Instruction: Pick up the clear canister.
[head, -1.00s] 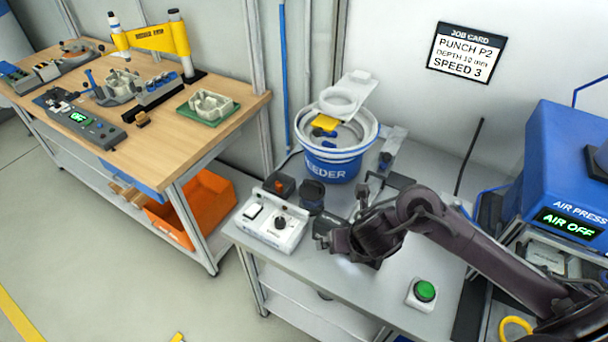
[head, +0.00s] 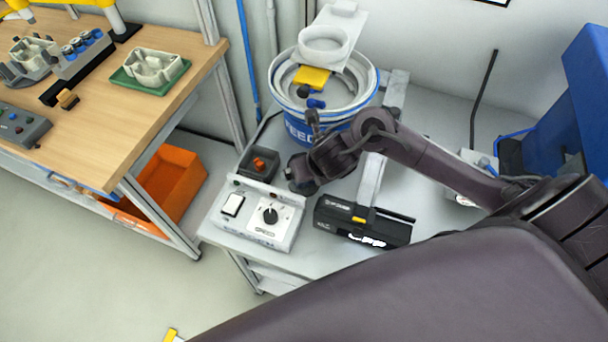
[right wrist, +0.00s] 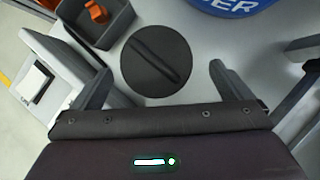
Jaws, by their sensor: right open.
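A round black lid (right wrist: 156,58) with a raised bar across it shows from above in the right wrist view. The body under it is hidden, so I cannot tell whether it is clear. My right gripper (right wrist: 158,82) is open, its two fingers apart on either side of the lid's near edge, with nothing clamped. In the head view my right gripper (head: 303,178) is over the small table behind the control box and hides the lidded thing. My left gripper is not in view.
A white control box (head: 262,216) with a knob stands close by, and a grey bin (head: 257,163) with an orange piece sits beside it. A blue feeder bowl (head: 300,128) is behind. A black device (head: 362,222) lies right of the control box. An orange crate (head: 172,183) is under the wooden bench.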

